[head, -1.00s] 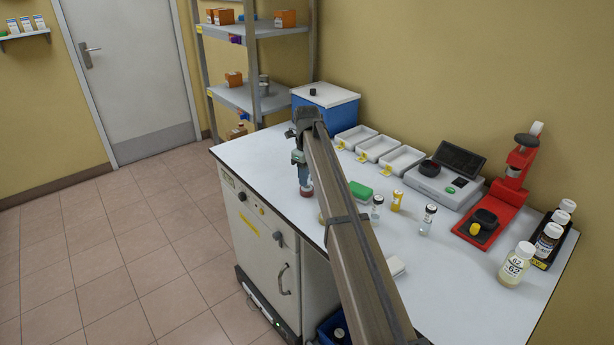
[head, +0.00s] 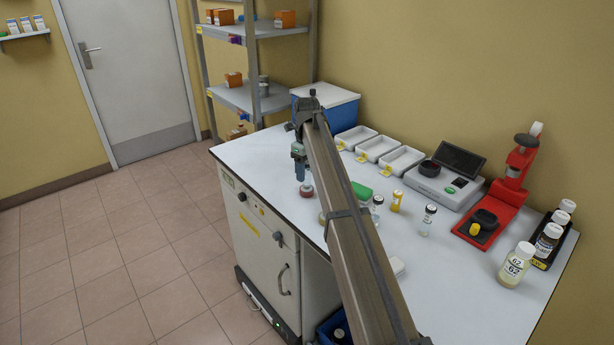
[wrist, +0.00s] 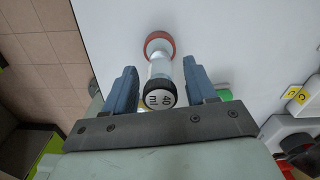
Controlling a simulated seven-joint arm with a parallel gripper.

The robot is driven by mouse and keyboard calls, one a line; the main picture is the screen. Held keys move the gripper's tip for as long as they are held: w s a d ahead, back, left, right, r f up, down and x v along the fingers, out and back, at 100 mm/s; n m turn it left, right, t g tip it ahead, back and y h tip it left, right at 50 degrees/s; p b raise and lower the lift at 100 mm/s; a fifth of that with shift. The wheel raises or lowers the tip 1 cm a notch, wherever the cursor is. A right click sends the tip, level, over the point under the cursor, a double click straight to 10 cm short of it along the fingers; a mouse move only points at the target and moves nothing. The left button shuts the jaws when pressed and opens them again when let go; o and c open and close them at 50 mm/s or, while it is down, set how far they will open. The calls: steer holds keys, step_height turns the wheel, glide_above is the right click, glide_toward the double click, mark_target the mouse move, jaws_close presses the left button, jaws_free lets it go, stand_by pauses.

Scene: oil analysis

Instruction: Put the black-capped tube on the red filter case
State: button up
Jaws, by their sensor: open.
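The red case also shows in the head view (head: 306,190), near the bench's left edge, below my gripper (head: 299,170). In the wrist view my gripper (wrist: 159,68) is open, with one blue finger on each side of the tube and gaps between them.
A green block (head: 361,191), a yellow vial (head: 397,201) and a clear black-capped vial (head: 428,220) stand to the right. White trays (head: 378,147), a scale (head: 445,180) and a red press (head: 505,195) line the back. The bench's left corner is clear.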

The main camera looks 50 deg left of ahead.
step_height(320, 180, up, 10)
steer(key=shift+f, duration=0.25)
